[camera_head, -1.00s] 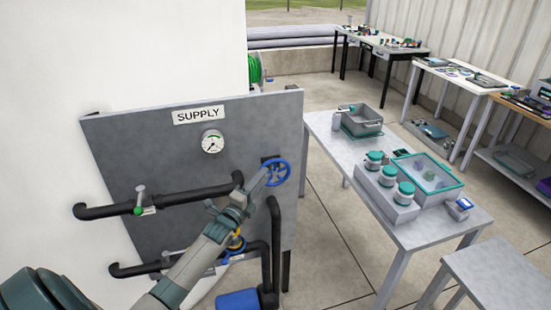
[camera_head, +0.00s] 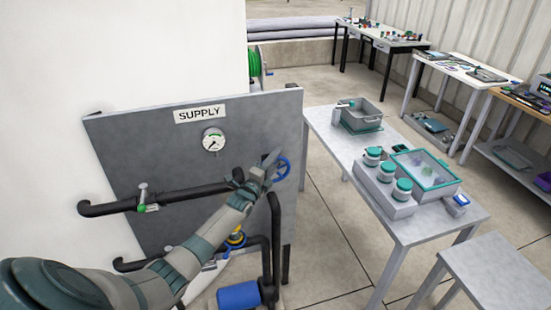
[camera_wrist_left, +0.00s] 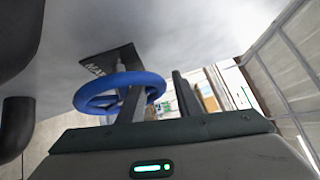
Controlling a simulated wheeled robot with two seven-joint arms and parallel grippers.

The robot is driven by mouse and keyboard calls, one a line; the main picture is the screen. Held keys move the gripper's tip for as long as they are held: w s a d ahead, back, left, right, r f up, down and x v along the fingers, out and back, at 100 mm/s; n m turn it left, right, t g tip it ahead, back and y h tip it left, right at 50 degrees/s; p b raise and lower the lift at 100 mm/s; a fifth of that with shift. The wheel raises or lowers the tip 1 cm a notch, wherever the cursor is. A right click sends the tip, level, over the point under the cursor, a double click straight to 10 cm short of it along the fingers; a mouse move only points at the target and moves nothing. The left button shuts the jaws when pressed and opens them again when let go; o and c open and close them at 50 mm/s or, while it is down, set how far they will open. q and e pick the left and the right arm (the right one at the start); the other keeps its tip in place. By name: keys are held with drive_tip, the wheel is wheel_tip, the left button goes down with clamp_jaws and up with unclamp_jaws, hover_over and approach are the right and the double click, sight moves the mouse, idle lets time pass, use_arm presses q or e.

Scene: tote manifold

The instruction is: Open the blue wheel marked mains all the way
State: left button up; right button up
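The blue wheel (camera_head: 283,168) is on the right part of the grey supply panel, partly hidden by my left gripper (camera_head: 270,168). In the left wrist view the blue wheel (camera_wrist_left: 90,103) sits in front of a dark plate (camera_wrist_left: 98,66) with partly readable lettering. My left gripper (camera_wrist_left: 158,102) is at the wheel with its fingers apart. One finger appears to reach through the wheel's ring, and the other stands outside the rim. Whether either touches the rim I cannot tell. My right gripper is not in view.
The panel (camera_head: 120,150) carries a gauge (camera_head: 213,140), black pipes (camera_head: 105,209) and a green-marked valve (camera_head: 143,200). Below are a yellow part (camera_head: 236,239) and a blue cylinder (camera_head: 238,296). A grey table (camera_head: 340,150) with jars and trays stands close on the right.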

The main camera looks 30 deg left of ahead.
use_arm(q)
clamp_jaws()
